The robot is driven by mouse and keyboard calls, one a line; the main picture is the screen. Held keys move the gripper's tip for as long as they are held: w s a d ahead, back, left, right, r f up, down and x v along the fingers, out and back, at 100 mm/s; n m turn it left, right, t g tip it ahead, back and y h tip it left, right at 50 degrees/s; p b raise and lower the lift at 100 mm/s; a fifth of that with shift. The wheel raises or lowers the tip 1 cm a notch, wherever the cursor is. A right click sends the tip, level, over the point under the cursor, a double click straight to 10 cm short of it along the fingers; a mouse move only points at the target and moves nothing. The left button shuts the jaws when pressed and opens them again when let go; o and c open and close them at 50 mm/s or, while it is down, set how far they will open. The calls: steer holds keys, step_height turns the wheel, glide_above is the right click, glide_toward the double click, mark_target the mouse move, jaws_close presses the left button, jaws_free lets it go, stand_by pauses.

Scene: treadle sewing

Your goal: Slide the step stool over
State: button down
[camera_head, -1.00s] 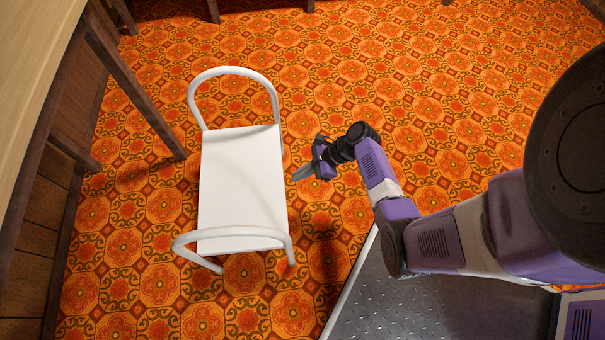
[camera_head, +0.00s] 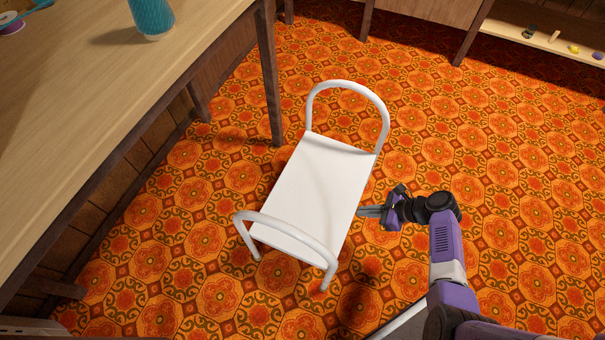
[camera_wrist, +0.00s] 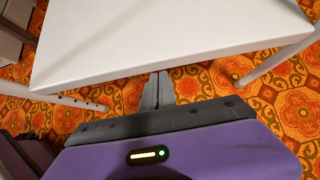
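The step stool (camera_head: 312,188) is white, with a flat seat and a curved tube rail at each end. It stands upright on the floor, and its seat edge fills the top of the wrist view (camera_wrist: 150,45). My gripper (camera_head: 370,211) is at the seat's right long side in the head view, pointing at it. Its two fingers (camera_wrist: 157,90) are together with nothing between them. The tips are at or just short of the seat edge; I cannot tell whether they touch it.
A wooden table (camera_head: 120,75) runs along the left, with one leg (camera_head: 270,80) close to the stool's far left corner. A teal spool (camera_head: 151,15) stands on it. A low shelf (camera_head: 550,45) with small items is at the back right. Patterned carpet (camera_head: 500,200) is clear to the right.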

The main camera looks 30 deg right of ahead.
steer(key=shift+a, duration=0.25)
